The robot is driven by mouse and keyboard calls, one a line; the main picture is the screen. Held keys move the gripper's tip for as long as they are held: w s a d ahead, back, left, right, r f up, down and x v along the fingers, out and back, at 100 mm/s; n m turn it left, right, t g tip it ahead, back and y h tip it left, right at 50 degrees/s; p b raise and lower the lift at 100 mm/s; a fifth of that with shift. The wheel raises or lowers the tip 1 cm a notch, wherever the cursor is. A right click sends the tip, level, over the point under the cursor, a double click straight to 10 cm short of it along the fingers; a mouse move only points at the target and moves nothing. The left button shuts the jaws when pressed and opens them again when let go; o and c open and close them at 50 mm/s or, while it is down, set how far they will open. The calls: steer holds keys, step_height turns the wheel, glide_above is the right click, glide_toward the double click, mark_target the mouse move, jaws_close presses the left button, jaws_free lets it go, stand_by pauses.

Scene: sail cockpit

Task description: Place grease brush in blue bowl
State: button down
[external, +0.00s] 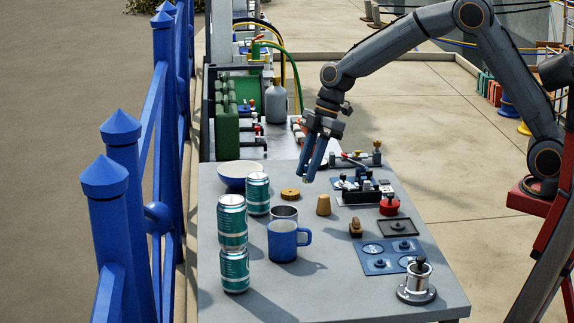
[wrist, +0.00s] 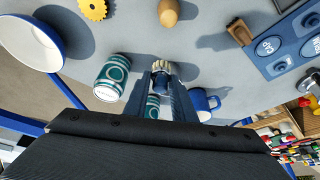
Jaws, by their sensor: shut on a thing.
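My gripper (external: 308,172) hangs above the table, pointing down, to the right of the bowl. The blue bowl (external: 238,182), blue outside and white inside, stands at the table's far left. It also shows at the upper left in the wrist view (wrist: 58,60), apart from my gripper. Its visible inside looks empty.
A teal can (external: 257,194) stands close in front of the bowl, with two stacked teal cans (external: 233,240) nearer. A blue mug (external: 283,241), a yellow gear (external: 290,194) and a tan cork-like piece (external: 323,205) stand nearby. A blue fence (external: 122,190) runs along the left.

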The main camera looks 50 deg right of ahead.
steer(key=w+d+r+m+t+h+b, duration=0.15)
steer(key=w+m, duration=0.35)
steer(key=w, duration=0.7)
steer(key=w+d+r+m+t+h+b, duration=0.15)
steer(key=w+m, duration=0.35)
steer(key=w, duration=0.7)
steer(key=f, duration=0.3)
steer(key=f+p, duration=0.1)
steer(key=f, duration=0.2)
steer(key=d+f+p, duration=0.1)
steer(key=f, duration=0.2)
steer(key=shift+f, duration=0.35)
steer(key=shift+f, duration=0.25)
steer(key=c, duration=1.8)
jaws_free()
steer(key=shift+o, duration=0.2)
